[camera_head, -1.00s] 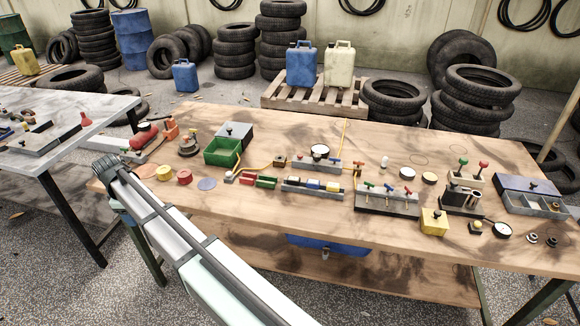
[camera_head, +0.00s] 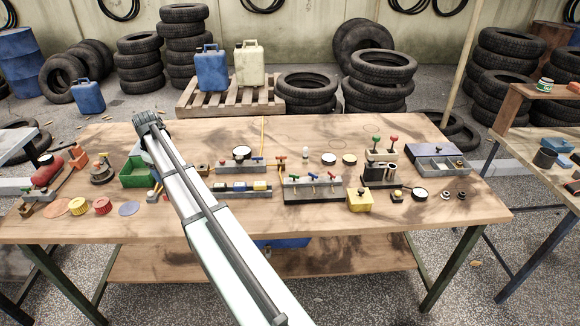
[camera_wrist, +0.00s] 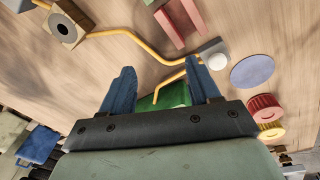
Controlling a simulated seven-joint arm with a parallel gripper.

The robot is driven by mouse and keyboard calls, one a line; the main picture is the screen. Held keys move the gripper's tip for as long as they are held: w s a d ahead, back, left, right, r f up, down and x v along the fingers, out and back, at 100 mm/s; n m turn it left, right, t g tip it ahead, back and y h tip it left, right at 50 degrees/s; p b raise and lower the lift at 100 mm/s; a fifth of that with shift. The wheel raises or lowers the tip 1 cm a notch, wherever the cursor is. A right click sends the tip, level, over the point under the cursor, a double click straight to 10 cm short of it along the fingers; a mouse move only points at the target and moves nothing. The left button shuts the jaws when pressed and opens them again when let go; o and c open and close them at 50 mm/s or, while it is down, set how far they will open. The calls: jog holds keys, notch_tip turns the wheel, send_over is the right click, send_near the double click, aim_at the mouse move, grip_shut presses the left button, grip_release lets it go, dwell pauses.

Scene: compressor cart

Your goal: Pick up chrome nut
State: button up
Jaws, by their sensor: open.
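Two small ring-shaped nuts lie near the right front of the wooden workbench (camera_head: 420,222). The left one, a lighter grey nut (camera_head: 446,194), looks like the chrome nut; the right one, a darker nut (camera_head: 461,195), sits beside it. They are too small to be sure of the finish. My gripper (camera_wrist: 162,85) is open and empty in the wrist view, its two blue fingers spread above the bench. In the head view my arm reaches over the bench's left part, far from the nuts, and its fingers are hidden. No nut shows in the wrist view.
The green bin (camera_wrist: 170,97) lies below my fingers, near a yellow hose (camera_wrist: 140,43) and a blue disc (camera_wrist: 252,71). Near the nuts are a round gauge (camera_head: 420,194), a yellow box (camera_head: 359,200) and a grey divided tray (camera_head: 458,168). The front right bench corner is clear.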

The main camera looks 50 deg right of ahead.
jog(key=s+d+m, duration=0.1)
jog(key=s+d, duration=0.2)
jog(key=d, duration=0.4)
jog(key=s+d+r+m, duration=0.1)
jog(key=s+d+m, duration=0.1)
jog(key=d, duration=0.6)
jog(key=s+d+m, duration=0.2)
jog(key=s+d, duration=0.2)
jog(key=d, duration=0.4)
jog(key=shift+s+d+r, duration=0.2)
jog(key=shift+d+r, duration=0.05)
jog(key=shift+r, duration=0.15)
jog(key=s+d+r+m+g, duration=0.2)
jog(key=s+d+m, duration=0.8)
jog(key=s+d, duration=2.1)
notch_tip(320, 180, up, 4)
jog(key=m+t+y, duration=0.1)
jog(key=m, duration=0.7)
send_over(447, 193)
jog(key=f, duration=0.8)
jog(key=shift+s+a+f, duration=0.1)
jog(key=shift+s+a, duration=0.1)
jog(key=shift+s, duration=0.1)
jog(key=shift+w+d+f, duration=0.1)
jog(key=shift+w+f, duration=0.05)
jog(key=shift+f, duration=1.2)
jog(key=shift+w+f, duration=0.15)
jog(key=shift+f, duration=1.2)
jog(key=c, duration=1.1)
